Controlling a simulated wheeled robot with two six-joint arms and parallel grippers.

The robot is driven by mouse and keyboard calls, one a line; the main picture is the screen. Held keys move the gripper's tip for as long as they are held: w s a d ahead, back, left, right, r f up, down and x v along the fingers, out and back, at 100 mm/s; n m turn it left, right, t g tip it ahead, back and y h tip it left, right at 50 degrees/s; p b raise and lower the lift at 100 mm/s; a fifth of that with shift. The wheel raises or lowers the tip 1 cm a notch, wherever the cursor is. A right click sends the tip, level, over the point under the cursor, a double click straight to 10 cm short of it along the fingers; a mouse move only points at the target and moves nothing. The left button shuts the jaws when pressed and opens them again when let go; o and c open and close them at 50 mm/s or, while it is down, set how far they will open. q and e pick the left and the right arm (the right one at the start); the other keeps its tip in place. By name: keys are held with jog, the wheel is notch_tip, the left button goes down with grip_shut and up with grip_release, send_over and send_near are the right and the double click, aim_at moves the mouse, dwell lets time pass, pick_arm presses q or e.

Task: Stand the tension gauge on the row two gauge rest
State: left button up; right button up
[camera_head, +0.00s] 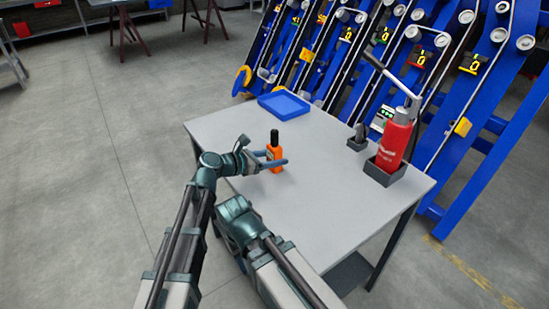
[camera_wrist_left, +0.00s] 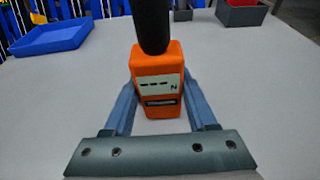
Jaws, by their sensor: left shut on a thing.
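The tension gauge (camera_head: 276,163) is an orange box with a black upper part, near the left side of the table. My left gripper (camera_head: 276,158) is shut on its orange body, one finger on each side. The gauge is upright; I cannot tell whether its base touches the table. In the left wrist view the gauge (camera_wrist_left: 159,85) shows a pale display with dashes and an N, between the blue-grey fingers. I cannot make out which thing is the row two gauge rest. My right gripper is not in view.
The grey table (camera_head: 310,205) is clear in the middle and front. A blue tray (camera_head: 284,105) lies at its back left. A small dark holder (camera_head: 357,143) and a red cylinder (camera_head: 393,147) in a dark box (camera_head: 383,176) stand at right. Blue slanted frames with number displays stand behind.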

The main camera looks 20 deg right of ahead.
aim_at(275, 142)
pick_arm(q)
grip_shut()
jog(key=shift+r+p, duration=3)
jog(key=shift+r, duration=0.05)
notch_tip(275, 142, up, 15)
jog(key=p, duration=1.4)
jog(key=shift+f+p, duration=0.2)
jog(key=shift+p, duration=0.1)
